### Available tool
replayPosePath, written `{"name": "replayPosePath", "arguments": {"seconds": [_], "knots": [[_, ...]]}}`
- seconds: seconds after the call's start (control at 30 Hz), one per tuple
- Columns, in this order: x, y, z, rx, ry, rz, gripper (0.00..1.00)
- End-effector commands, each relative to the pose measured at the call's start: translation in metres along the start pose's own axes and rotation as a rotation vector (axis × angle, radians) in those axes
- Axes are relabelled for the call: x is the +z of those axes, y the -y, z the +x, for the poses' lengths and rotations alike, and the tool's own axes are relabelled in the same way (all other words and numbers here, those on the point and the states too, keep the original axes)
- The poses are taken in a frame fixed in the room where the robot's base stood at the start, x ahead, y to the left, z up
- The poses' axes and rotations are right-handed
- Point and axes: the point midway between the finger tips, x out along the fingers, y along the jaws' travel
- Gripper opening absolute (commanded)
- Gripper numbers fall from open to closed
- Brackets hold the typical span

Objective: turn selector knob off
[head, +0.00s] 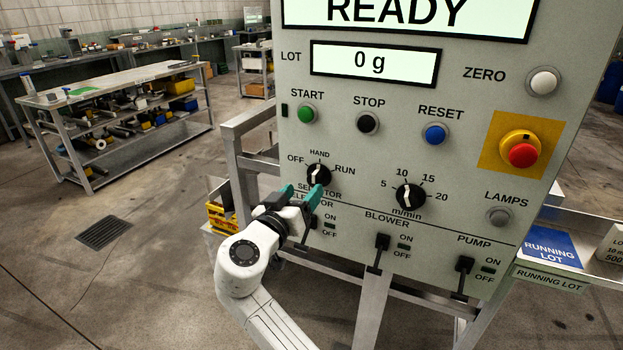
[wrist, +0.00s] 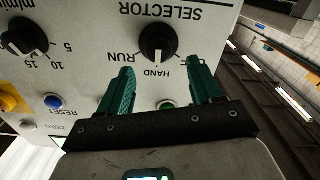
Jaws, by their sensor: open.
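The selector knob (head: 319,174) is a round black knob with a white pointer, on the grey control panel. Its labels read OFF at left, HAND at top and RUN at right, and the pointer is up at HAND. In the wrist view, which is upside down, the knob (wrist: 157,42) lies beyond the gap between the fingertips. My gripper (head: 302,191) has green fingers and is open, just in front of the panel at the knob's lower left. In the wrist view the two fingers (wrist: 161,68) stand apart with nothing between them. I see no contact with the knob.
A speed knob (head: 409,197) sits right of the selector. START (head: 306,114), STOP (head: 368,122) and RESET (head: 435,134) buttons are above. A red emergency button (head: 522,155) is at the right. Blower (head: 382,243) and pump (head: 465,265) switches are below.

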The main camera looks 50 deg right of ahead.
Motion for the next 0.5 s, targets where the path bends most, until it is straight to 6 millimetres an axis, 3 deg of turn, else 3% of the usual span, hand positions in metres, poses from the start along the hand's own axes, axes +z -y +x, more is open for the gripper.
{"name": "replayPosePath", "arguments": {"seconds": [0.2,0.5], "knots": [[-0.001,-0.001,0.038,0.001,0.002,-0.002,0.65],[0.001,0.000,0.059,-0.001,0.002,-0.001,0.65]]}}
